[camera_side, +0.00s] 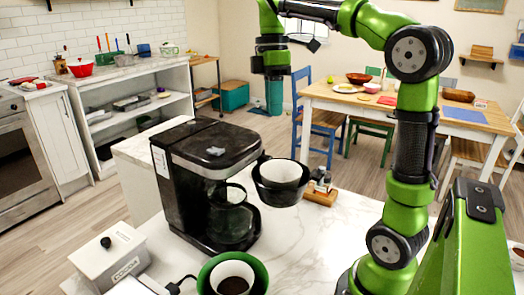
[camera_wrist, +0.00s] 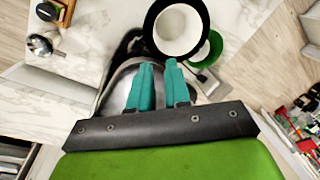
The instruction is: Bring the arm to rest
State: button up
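My gripper (camera_side: 275,92) hangs fingers-down from my green arm in the side view. It is high up, and in the picture it shows above the coffee maker's swung-out basket. In the wrist view my gripper (camera_wrist: 158,64) has two teal fingers with a narrow gap between their tips. Nothing shows held between them. Whether the fingers are near any object in depth is hard to tell.
A black coffee maker (camera_side: 200,150) stands on the marble counter (camera_side: 300,250). Its filter basket (camera_side: 282,180) sticks out to the right. A green bowl (camera_side: 208,275) stands in front. A wooden holder (camera_side: 321,197) with small bottles is at the right.

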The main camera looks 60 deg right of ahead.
aim_at(275, 165)
jog(key=shift+f, duration=0.1)
jog(key=f, duration=0.4)
jog(key=s+a+f, duration=0.1)
jog(key=f, duration=0.8)
jog(key=shift+s+a, duration=0.25)
jog(key=shift+r, duration=0.45)
jog(key=shift+f, duration=0.1)
